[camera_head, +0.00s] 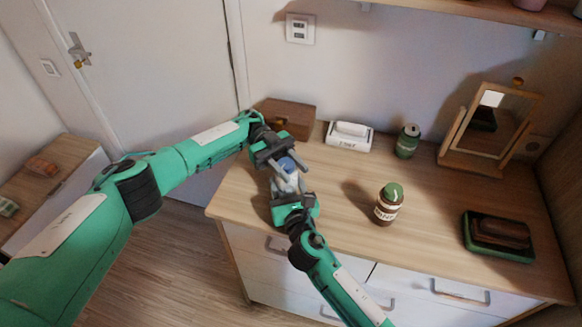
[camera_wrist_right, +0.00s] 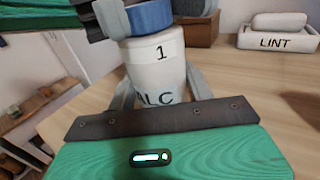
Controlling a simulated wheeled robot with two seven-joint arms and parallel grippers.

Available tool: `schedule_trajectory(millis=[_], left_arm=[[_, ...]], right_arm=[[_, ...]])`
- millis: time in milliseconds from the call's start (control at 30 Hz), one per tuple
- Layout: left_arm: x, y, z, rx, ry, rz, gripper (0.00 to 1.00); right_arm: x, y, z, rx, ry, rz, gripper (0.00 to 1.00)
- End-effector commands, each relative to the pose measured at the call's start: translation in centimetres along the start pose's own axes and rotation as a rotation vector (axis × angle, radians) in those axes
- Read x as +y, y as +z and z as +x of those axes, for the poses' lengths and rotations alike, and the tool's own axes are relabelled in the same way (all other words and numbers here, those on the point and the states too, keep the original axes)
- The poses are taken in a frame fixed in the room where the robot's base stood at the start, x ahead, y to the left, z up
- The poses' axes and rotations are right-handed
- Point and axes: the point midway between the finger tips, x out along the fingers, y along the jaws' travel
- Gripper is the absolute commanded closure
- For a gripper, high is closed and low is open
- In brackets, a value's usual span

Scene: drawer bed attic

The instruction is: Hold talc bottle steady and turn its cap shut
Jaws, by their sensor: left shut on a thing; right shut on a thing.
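The talc bottle (camera_head: 288,183) is white with a blue cap (camera_head: 286,164) and stands near the front left of the dresser top. In the right wrist view the bottle (camera_wrist_right: 158,72) appears upright, with "1" and part of "TALC" on it, and the blue cap (camera_wrist_right: 151,17) is on its top. My right gripper (camera_head: 288,187) is shut on the bottle's body from the front, one finger on each side. My left gripper (camera_head: 284,166) comes from above left and is shut on the cap. The fingers and hands hide parts of bottle and cap.
Behind stand a brown wooden box (camera_head: 287,117) and a white tray marked "LINT" (camera_head: 348,137). A green can (camera_head: 407,141), a brown jar with a green lid (camera_head: 388,205), a mirror (camera_head: 487,130) and a green tray (camera_head: 497,252) lie to the right. The dresser's middle (camera_head: 425,195) is clear.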

Motion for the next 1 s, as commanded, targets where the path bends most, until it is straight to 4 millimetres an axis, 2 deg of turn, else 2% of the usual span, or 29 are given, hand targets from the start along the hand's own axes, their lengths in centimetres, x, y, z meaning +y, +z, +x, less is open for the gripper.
schedule_trajectory(millis=[167,200,300,667,767,1000], left_arm=[[0.0,0.0,-0.1,-0.001,-0.004,-0.001,0.86],[0.0,0.0,-0.1,-0.001,-0.004,-0.001,0.59],[0.0,0.0,-0.1,-0.001,-0.004,-0.001,0.41],[0.0,-0.5,0.0,0.0,-0.001,0.001,0.41],[0.0,-1.7,0.0,0.0,0.0,0.002,0.41],[0.1,-6.4,-0.1,-0.001,-0.002,0.003,0.41]], right_arm=[[0.1,0.0,-0.1,-0.001,0.003,0.0,0.74],[0.1,0.0,-0.1,-0.001,0.003,0.0,0.74],[0.1,0.0,-0.1,0.0,0.002,0.0,0.74],[0.0,0.0,0.0,0.0,0.0,0.0,0.74],[0.0,0.0,0.0,0.0,0.0,0.0,0.74],[0.0,0.0,0.0,0.0,0.0,0.0,0.74]])
